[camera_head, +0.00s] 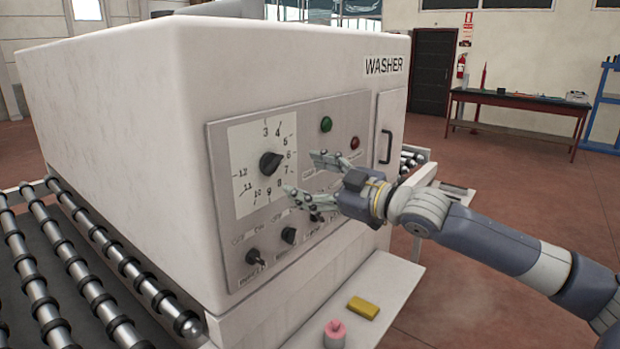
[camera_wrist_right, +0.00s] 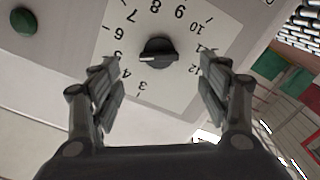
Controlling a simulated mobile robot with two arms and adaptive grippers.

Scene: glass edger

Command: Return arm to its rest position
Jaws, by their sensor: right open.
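My right gripper (camera_head: 304,174) is open and empty in front of the washer's control panel (camera_head: 222,150). Its arm comes in from the right in the head view. In the right wrist view, the two fingers (camera_wrist_right: 160,85) stand apart, with the black dial knob (camera_wrist_right: 158,53) seen between and beyond them. The same knob (camera_head: 270,163) sits on a white numbered dial plate (camera_head: 251,138) in the head view. The fingers appear apart from the knob. My left gripper is not in view.
The white washer (camera_head: 120,110) fills the left and middle. A roller conveyor (camera_head: 95,270) runs along its left. A ledge below the panel (camera_head: 390,290) holds a yellow block (camera_head: 363,307) and a pink-topped item (camera_head: 335,333). Open floor (camera_head: 500,180) lies right, before a far table (camera_head: 515,100).

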